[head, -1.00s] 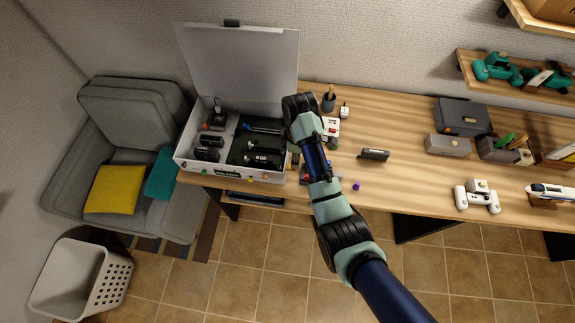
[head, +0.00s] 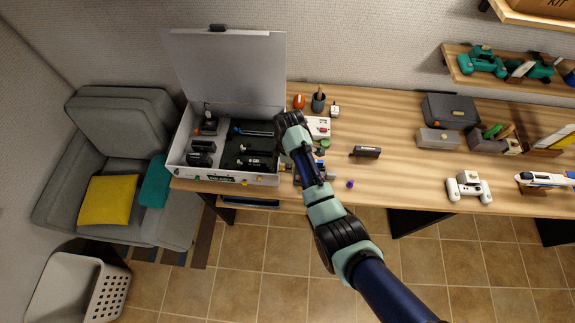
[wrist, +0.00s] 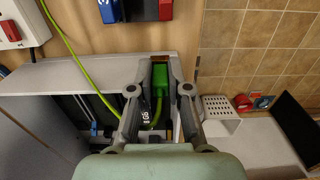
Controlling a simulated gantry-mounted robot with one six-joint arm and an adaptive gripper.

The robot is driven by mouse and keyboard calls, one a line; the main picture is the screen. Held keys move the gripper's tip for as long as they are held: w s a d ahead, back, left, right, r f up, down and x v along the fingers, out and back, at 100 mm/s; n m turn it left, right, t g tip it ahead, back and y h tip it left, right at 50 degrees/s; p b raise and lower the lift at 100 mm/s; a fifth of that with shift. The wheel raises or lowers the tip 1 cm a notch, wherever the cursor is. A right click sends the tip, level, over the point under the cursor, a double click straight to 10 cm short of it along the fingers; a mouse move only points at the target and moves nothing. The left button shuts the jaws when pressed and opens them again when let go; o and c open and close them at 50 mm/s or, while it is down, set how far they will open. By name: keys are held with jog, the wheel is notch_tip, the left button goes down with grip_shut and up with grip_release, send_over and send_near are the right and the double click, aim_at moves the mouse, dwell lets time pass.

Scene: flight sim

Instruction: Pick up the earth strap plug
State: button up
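The earth strap plug (wrist: 159,79) is a bright green block in the wrist view, with a thin yellow-green cable (wrist: 75,58) looping from it to the upper left. My gripper (wrist: 160,64) has one finger on each side of the plug, drawn in against it. They are above the right front part of the open white case (wrist: 85,70). Whether the plug touches the case beneath is hidden. In the head view, my arm hides the gripper and plug near the right side of the case (head: 225,177).
In the wrist view, a white box with a red switch (wrist: 15,30) and blue and red blocks (wrist: 108,10) lie close by on the table. A dark labelled block (head: 366,151) and a purple piece (head: 350,184) lie right of my arm. The table centre right is mostly clear.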

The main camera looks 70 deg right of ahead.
notch_tip(320, 180, up, 10)
jog(key=shift+r, duration=0.1)
dwell(0.5)
jog(key=shift+r+p, duration=0.1)
jog(key=shift+p, duration=0.4)
notch_tip(320, 180, up, 3)
jog(key=p, duration=0.3)
jog(key=shift+p, duration=0.4)
jog(key=shift+d+f, duration=0.1)
jog(key=shift+f, duration=0.1)
jog(key=s+d+b, duration=0.1)
jog(key=d+b, duration=0.9)
jog(key=d, duration=0.4)
jog(key=shift+s, duration=0.15)
dwell(0.6)
